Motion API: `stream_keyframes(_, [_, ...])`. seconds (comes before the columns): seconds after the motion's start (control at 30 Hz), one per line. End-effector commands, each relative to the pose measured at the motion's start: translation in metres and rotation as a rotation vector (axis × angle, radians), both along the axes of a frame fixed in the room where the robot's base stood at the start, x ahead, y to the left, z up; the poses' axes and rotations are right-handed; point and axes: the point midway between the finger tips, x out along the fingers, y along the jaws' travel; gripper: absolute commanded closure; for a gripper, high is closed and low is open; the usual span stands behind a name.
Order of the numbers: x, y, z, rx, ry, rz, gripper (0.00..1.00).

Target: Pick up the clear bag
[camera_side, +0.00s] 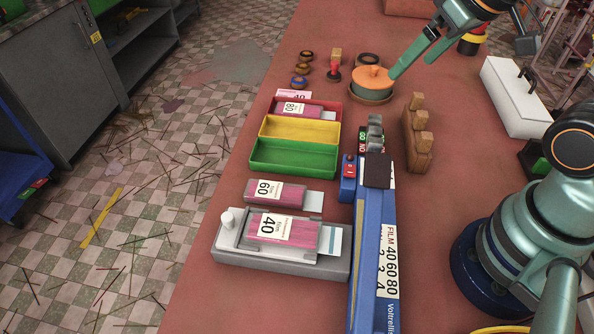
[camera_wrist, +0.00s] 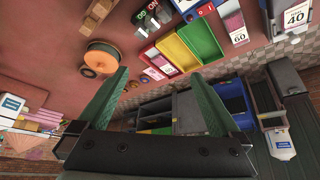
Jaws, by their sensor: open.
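My gripper (camera_side: 409,68) is open and empty, raised near the orange-topped round tin at the back of the table. Its two green fingers stand wide apart in the wrist view (camera_wrist: 156,75). Several clear-looking bags of pink sticks are in view. One labelled 60 (camera_side: 275,193) lies flat on the table, and it also shows in the wrist view (camera_wrist: 235,24). One labelled 40 (camera_side: 283,230) lies on a grey device (camera_side: 235,248). One labelled 80 (camera_side: 297,109) lies in the red tray (camera_side: 331,103). My gripper is well apart from all of them.
Yellow (camera_side: 298,129) and green (camera_side: 293,157) trays adjoin the red one. A long blue sealer (camera_side: 372,230) runs along the table, with a wooden block (camera_side: 416,145) near its far end. The round tin (camera_side: 372,84) is close to my fingers. A white box (camera_side: 513,98) stands at right.

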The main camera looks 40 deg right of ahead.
Motion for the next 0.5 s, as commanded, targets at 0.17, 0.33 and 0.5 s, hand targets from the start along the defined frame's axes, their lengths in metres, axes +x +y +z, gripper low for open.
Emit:
stream_keyframes(0.17, [0.000, 0.000, 0.000, 0.000, 0.000, 0.000, 0.00])
stream_keyframes(0.33, [0.005, 0.018, -0.001, 0.001, 0.037, 0.060, 0.00])
stream_keyframes(0.5, [0.014, 0.076, -0.009, -0.014, 0.148, 0.238, 0.00])
